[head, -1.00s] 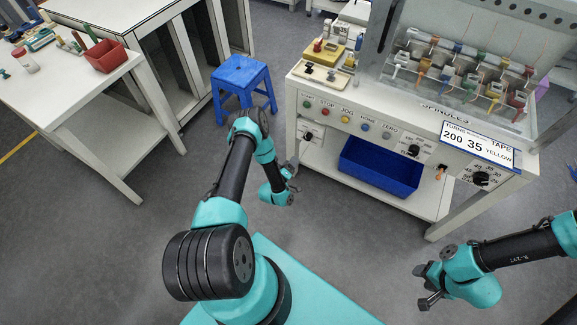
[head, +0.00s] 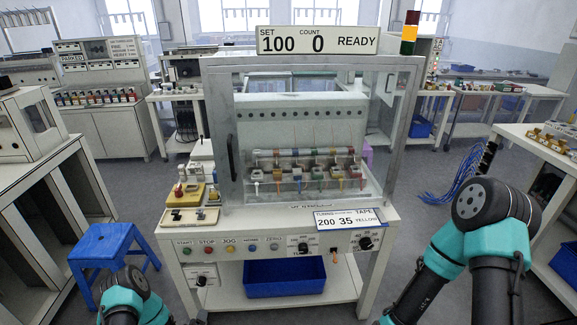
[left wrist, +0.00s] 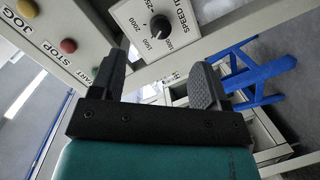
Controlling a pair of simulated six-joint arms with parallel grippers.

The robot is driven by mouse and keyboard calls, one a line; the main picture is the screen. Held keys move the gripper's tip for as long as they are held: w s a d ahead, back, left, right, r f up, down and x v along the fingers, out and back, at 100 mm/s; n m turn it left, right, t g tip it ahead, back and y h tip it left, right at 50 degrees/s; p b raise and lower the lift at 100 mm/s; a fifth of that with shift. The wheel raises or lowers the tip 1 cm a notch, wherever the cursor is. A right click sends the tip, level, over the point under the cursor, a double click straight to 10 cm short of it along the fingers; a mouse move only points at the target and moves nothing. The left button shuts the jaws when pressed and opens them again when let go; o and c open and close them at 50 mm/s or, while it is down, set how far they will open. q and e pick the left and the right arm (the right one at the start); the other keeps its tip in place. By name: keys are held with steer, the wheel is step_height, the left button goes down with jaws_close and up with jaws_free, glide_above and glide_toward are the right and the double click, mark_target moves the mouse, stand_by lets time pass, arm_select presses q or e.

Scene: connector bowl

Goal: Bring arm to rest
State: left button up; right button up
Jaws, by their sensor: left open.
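My left gripper (left wrist: 162,80) is open, with nothing between its two fingers in the left wrist view. It is in front of the winding machine's control panel, near the speed dial (left wrist: 160,26). In the head view my left arm shows only at the bottom left edge, and its fingers are not clear there. My right arm is bent at the right side of the head view. Its gripper is out of view.
The winding machine (head: 228,140) on its white bench stands ahead, with a blue bin (head: 284,280) on the lower shelf. A blue stool (head: 106,248) is at the left. Blue cables (head: 462,188) hang from the right bench. Grey floor is open between benches.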

arm_select(q)
steer(key=s+d+r+m+g+h, duration=0.3)
steer(key=s+d+r+m+g, duration=0.15)
steer(key=d+r+g, duration=0.35)
steer(key=s+d+r+m+g, duration=0.2)
steer(key=s+d+r+g, duration=0.1)
steer(key=s, duration=0.4)
steer(key=s+d+r+m+g+h, duration=0.1)
steer(key=s+d+r+m+g, duration=0.1)
steer(key=s+d+r+g, duration=0.2)
steer(key=s+d+r, duration=0.1)
steer(key=s+r, duration=0.2)
steer(key=shift+s+d+r+m, duration=0.15)
steer(key=shift+s+d+m, duration=0.05)
steer(key=shift+s+m, duration=0.2)
steer(key=shift+c, duration=0.4)
stand_by(0.4)
